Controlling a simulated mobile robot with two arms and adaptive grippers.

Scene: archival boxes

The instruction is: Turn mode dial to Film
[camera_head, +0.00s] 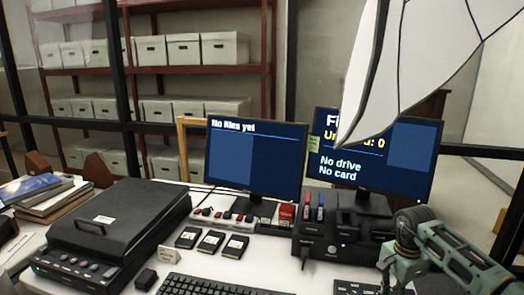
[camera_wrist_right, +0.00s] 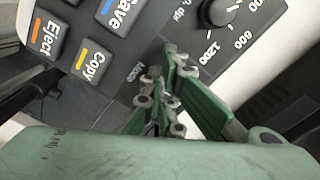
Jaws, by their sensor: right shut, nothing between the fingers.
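The mode dial itself is not seen. In the right wrist view, a small label that seems to read "Mode" lies on the dark control panel (camera_wrist_right: 105,75) beside my fingers, which cover the surface to its right. My right gripper (camera_wrist_right: 170,50) is shut and empty over this panel. A black knob (camera_wrist_right: 221,12) with a white pointer and marks such as 600 and 1200 sits above and right of the fingertips. In the head view, my right arm comes in at the lower right, and its fingertips are not clearly seen. My left gripper is not in view.
The panel carries Eject (camera_wrist_right: 46,37), Copy (camera_wrist_right: 88,63) and Save (camera_wrist_right: 122,12) buttons. In the head view, a black scanner (camera_head: 115,225) stands left, two monitors (camera_head: 254,160) behind, and a keyboard (camera_head: 215,286) in front. A white, black-edged panel (camera_head: 410,60) hangs upper right.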

